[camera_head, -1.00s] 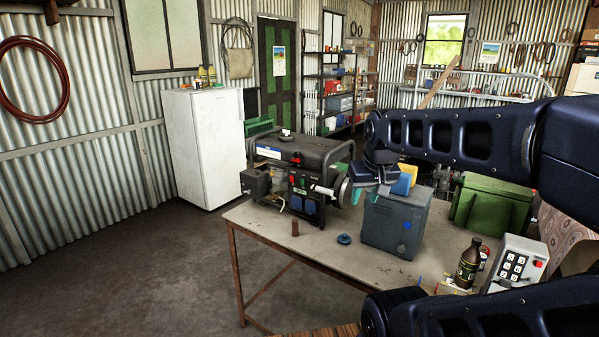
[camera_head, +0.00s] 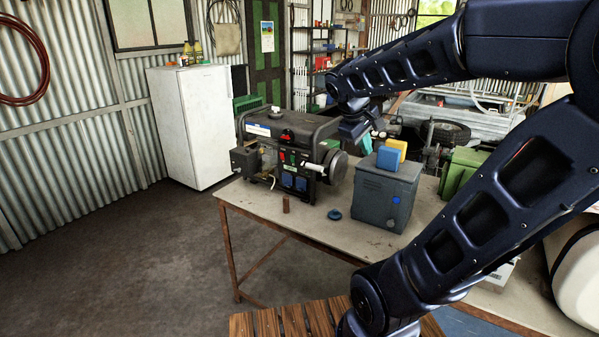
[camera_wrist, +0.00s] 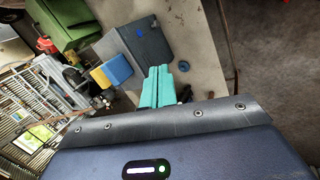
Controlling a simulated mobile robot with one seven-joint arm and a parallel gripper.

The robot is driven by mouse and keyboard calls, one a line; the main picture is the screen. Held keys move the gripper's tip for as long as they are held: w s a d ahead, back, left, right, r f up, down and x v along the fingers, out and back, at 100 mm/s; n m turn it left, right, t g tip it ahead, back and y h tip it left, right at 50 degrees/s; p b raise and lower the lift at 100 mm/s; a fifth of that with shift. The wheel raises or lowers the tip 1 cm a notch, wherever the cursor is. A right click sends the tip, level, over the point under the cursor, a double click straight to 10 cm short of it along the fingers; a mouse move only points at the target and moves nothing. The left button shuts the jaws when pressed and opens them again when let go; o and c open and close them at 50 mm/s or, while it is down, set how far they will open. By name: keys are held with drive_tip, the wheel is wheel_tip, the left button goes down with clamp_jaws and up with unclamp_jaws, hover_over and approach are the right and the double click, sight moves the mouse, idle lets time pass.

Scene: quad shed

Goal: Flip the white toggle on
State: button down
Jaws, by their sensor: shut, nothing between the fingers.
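I cannot make out a white toggle for certain in either view. A black generator (camera_head: 262,150) stands on the table (camera_head: 250,200) in the head view, with small red and green controls and blue sockets on its front. A white part (camera_head: 313,167) sticks out at its right side; I cannot tell if it is the toggle. My gripper (camera_head: 367,143) is right of the generator, near the grey box (camera_head: 378,192). In the wrist view its teal fingers (camera_wrist: 157,88) are together and empty. A pale panel (camera_head: 503,272) is mostly hidden behind my arm.
A blue block (camera_head: 388,158) and a yellow block (camera_head: 397,146) sit on the grey box. A blue knob-like piece (camera_head: 334,215) and a brown cylinder (camera_head: 286,204) stand on the table front. A green box (camera_head: 462,170) is at right. Floor at left is clear.

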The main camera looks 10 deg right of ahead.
drive_tip(key=w+a+r+n+t+h, duration=0.15)
drive_tip(key=w+n+h, duration=0.3)
drive_tip(key=w, duration=0.45)
drive_tip(key=w+a+n+t+h, duration=0.1)
drive_tip(key=w+n+t+h, duration=0.15)
drive_tip(key=w+n, duration=0.4)
drive_tip(key=w+a+n+t+h, duration=0.2)
drive_tip(key=w+a+n+t, duration=0.65)
drive_tip(key=w+a, duration=0.6)
approach(303, 163)
wheel_tip(303, 163, down, 3)
drive_tip(key=s+a, duration=0.1)
drive_tip(key=a, duration=0.1)
drive_tip(key=shift+s+d+r+n, duration=0.1)
drive_tip(key=shift+d+r+n, duration=0.1)
drive_tip(key=shift+n, duration=0.25)
drive_tip(key=x, duration=1)
drive_tip(key=shift+a+r+g+y, duration=0.15)
drive_tip(key=shift+a+g+y, duration=0.05)
drive_tip(key=shift+g+y, duration=0.45)
